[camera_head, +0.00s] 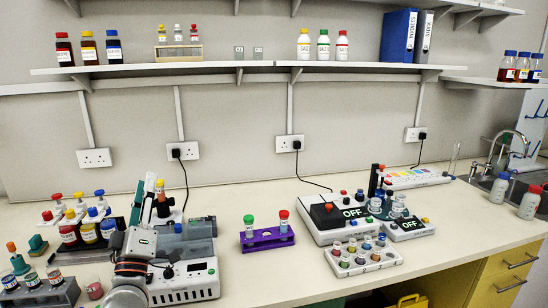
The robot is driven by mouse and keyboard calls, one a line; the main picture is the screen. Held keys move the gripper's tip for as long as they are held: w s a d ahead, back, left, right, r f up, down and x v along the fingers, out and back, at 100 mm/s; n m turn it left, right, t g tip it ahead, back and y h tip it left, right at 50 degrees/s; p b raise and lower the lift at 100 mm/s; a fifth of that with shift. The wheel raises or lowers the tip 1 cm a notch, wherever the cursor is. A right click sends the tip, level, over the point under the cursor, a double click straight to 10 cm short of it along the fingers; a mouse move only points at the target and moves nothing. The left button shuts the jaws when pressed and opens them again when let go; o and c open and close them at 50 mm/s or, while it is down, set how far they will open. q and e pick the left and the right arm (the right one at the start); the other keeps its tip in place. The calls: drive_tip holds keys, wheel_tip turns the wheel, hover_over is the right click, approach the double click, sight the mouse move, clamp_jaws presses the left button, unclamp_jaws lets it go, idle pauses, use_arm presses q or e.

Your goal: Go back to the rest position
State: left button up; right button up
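My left arm comes in from the lower left. My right gripper is not in view.
A purple rack (267,239) with two capped tubes stands mid-bench. Right of it are a device marked OFF (333,222) and a white vial block (362,258). A grey vial rack (45,294) is at lower left. A shelf (240,67) runs above; the front right bench is clear.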

use_arm(q)
drive_tip(key=s+d+f+m+g+h, duration=0.4)
drive_tip(key=s+d+f+m+h, duration=0.1)
drive_tip(key=d+f+m+h, duration=0.55)
drive_tip(key=s+d+f+m+g+y, duration=0.1)
drive_tip(key=s+f+m+g, duration=0.25)
drive_tip(key=f, duration=0.45)
drive_tip(key=s+d+f+m+g+y, duration=0.1)
drive_tip(key=s+f+m+g+y, duration=0.15)
drive_tip(key=s+f+g, duration=0.35)
drive_tip(key=s+a+f+m+g+y, duration=0.1)
drive_tip(key=s+a+f+g+y, duration=0.1)
drive_tip(key=s+a+f+y, duration=0.55)
drive_tip(key=s+a+f+m+g+y, duration=0.1)
drive_tip(key=s+a+f+g+y, duration=0.2)
drive_tip(key=s+a, duration=0.8)
drive_tip(key=d+f+n+t+h, duration=0.3)
drive_tip(key=d+f+h, duration=0.5)
drive_tip(key=d+f, duration=0.6)
drive_tip(key=shift+w+d+f+n+t, duration=0.35)
drive_tip(key=shift+w+f, duration=0.1)
drive_tip(key=shift+f, duration=1.2)
